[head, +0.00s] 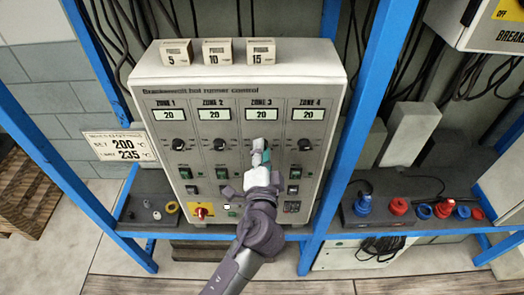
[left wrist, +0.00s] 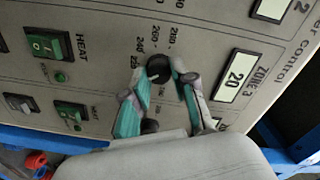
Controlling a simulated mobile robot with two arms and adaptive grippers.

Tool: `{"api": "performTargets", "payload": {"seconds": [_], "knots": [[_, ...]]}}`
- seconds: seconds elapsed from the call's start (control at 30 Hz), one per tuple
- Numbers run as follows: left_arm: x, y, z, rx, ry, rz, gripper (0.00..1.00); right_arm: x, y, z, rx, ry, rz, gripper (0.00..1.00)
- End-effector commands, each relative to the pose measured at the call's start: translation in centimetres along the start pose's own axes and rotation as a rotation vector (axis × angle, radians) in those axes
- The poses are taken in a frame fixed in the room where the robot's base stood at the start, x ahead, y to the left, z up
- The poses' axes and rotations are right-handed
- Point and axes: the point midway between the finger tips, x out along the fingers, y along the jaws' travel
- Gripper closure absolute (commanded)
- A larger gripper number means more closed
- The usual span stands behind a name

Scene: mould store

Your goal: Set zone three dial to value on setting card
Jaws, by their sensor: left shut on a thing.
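The zone 3 dial (left wrist: 158,68) is a black round knob on the control cabinet (head: 320,75), with a printed scale around it. My left gripper (left wrist: 156,74) has its two teal-padded fingers on either side of the dial, shut on it. In the head view the left gripper (head: 261,150) covers most of this dial. The zone 3 display (head: 261,115) reads 20. The setting card (head: 120,147), left of the cabinet, shows 200 °C above 235 °C; its small labels are hard to read. The dial's pointer cannot be made out. My right gripper is not in view.
Dials for zone 1 (head: 179,144), zone 2 (head: 220,144) and zone 4 (head: 304,144) sit in the same row. Heat switches lie below. Blue rack posts (head: 346,110) flank the cabinet; red and blue connectors (head: 399,206) lie right.

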Motion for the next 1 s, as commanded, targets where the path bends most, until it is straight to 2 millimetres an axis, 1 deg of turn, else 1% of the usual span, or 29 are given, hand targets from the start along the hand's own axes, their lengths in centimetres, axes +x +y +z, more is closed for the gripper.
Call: {"api": "performTargets", "payload": {"seconds": [0.2, 0.23, 0.3, 0.37, 0.63, 0.73, 0.87, 1.0], "knots": [[0.1, -0.2, 0.0, -0.001, 0.001, -0.004, 1.0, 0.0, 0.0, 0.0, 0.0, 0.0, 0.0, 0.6], [0.1, -0.2, 0.0, -0.001, 0.001, -0.004, 0.69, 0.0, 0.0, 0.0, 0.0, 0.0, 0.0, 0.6], [0.1, -0.2, 0.0, -0.001, 0.001, -0.003, 0.57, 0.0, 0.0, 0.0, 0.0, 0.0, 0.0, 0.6], [0.0, -0.1, 0.0, -0.001, 0.001, -0.003, 0.48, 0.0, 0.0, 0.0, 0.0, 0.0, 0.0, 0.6], [0.0, -0.1, 0.0, -0.002, 0.001, -0.001, 0.48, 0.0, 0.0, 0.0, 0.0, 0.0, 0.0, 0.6], [-0.5, 0.0, 0.0, -0.002, 0.001, 0.0, 0.48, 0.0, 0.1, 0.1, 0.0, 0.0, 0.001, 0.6], [-2.4, 0.1, 0.0, -0.003, 0.001, 0.002, 0.48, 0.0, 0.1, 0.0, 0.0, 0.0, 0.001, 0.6], [-5.4, 0.1, 0.1, -0.003, 0.001, 0.004, 0.48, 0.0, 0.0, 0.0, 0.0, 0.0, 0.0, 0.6]]}}
